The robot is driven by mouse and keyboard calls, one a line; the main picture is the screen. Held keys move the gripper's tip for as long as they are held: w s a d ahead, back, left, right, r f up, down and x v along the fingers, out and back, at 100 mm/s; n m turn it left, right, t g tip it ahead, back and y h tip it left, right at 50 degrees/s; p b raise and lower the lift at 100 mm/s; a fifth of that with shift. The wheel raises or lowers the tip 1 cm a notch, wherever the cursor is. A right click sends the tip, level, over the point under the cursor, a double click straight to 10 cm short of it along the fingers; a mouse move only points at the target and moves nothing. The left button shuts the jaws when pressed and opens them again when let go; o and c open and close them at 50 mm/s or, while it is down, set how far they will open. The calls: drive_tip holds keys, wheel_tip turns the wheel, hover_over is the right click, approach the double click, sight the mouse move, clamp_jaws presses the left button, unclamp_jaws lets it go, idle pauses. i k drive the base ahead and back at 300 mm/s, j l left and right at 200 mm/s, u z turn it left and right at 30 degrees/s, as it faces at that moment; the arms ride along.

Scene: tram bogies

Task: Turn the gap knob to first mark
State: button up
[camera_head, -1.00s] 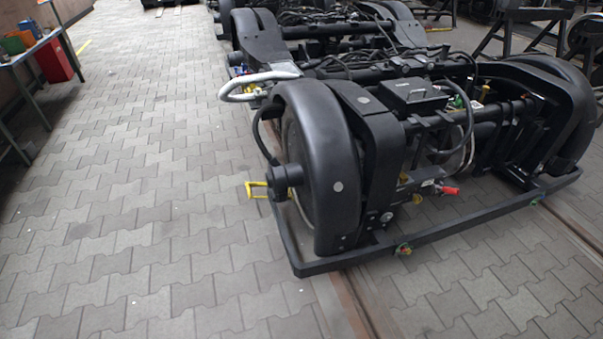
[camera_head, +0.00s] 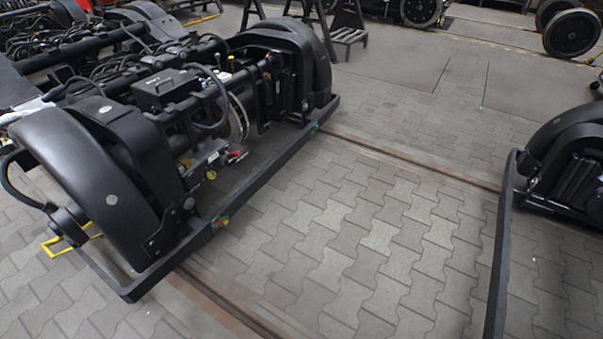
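The black tram bogie (camera_head: 150,110) fills the left of the head view, seen from one end. A red-tipped part (camera_head: 236,155) and a yellow round part (camera_head: 211,175) sit low on its end, inside the frame bar. A green and red fitting (camera_head: 221,222) sits on the low frame bar. Which of these is the gap knob, and any mark on it, I cannot tell at this size. My gripper is not in view.
A second bogie (camera_head: 570,165) stands at the right edge. The paved floor (camera_head: 380,240) between the two is clear, crossed by a rail (camera_head: 410,160). A black trestle (camera_head: 345,20) and loose wheels (camera_head: 572,32) stand at the back.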

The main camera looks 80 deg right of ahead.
sight(211, 175)
drive_tip(key=z, duration=2)
drive_tip(key=i+u, duration=0.1)
drive_tip(key=i, duration=0.15)
drive_tip(key=i+l+u, duration=0.2)
drive_tip(key=l+u, duration=0.15)
drive_tip(key=i+l+u, duration=0.15)
drive_tip(key=l+u, duration=0.2)
drive_tip(key=i+l+u, duration=0.15)
drive_tip(key=l+u, duration=0.15)
drive_tip(key=l, duration=0.15)
